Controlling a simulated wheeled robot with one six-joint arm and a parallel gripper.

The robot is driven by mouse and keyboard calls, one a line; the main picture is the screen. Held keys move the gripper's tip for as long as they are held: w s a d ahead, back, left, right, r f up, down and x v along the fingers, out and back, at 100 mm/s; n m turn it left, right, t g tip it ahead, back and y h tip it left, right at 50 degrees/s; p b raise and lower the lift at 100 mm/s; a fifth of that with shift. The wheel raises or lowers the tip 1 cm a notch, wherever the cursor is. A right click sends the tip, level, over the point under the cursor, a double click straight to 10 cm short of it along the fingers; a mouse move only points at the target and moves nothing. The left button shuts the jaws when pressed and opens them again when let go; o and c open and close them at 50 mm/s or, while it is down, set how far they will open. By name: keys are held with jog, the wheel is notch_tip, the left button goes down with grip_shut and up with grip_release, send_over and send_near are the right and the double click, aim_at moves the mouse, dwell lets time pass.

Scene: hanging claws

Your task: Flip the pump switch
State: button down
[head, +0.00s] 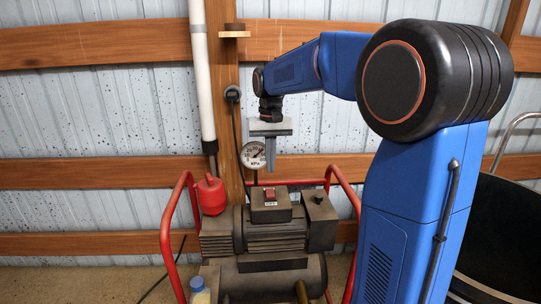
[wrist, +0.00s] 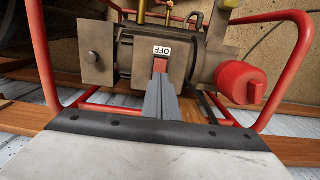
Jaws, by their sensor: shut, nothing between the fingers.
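The pump (head: 275,235) is a grey motor unit inside a red tubular frame. Its red switch (head: 270,196) sits on a dark box on top, with a white label under it. In the wrist view the label (wrist: 162,50) reads OFF, and the red switch (wrist: 160,65) shows right beside it. My gripper (head: 270,177) points down above the switch box, with its fingers together and empty. In the wrist view my gripper's fingertips (wrist: 160,80) overlap the near edge of the switch in the picture. I cannot tell whether they touch it.
A pressure gauge (head: 253,155) stands just behind my gripper. A red container (head: 211,195) is at the pump's left. The red frame (head: 167,225) rises on both sides. A white pipe (head: 202,80) runs down the wall at left. A dark round object (head: 505,235) stands at right.

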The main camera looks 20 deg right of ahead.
aim_at(271, 194)
jog(key=f, duration=0.8)
jog(key=shift+s+f, duration=0.2)
jog(key=shift+f, duration=0.05)
jog(key=shift+s+a+f+t, duration=0.1)
jog(key=shift+s+f+t, duration=0.1)
jog(key=shift+f+t, duration=0.25)
jog(key=shift+r, duration=0.1)
jog(key=shift+w, duration=0.15)
jog(key=shift+w+d+r, duration=0.1)
jog(key=shift+w+d, duration=0.15)
jog(key=shift+w, duration=0.35)
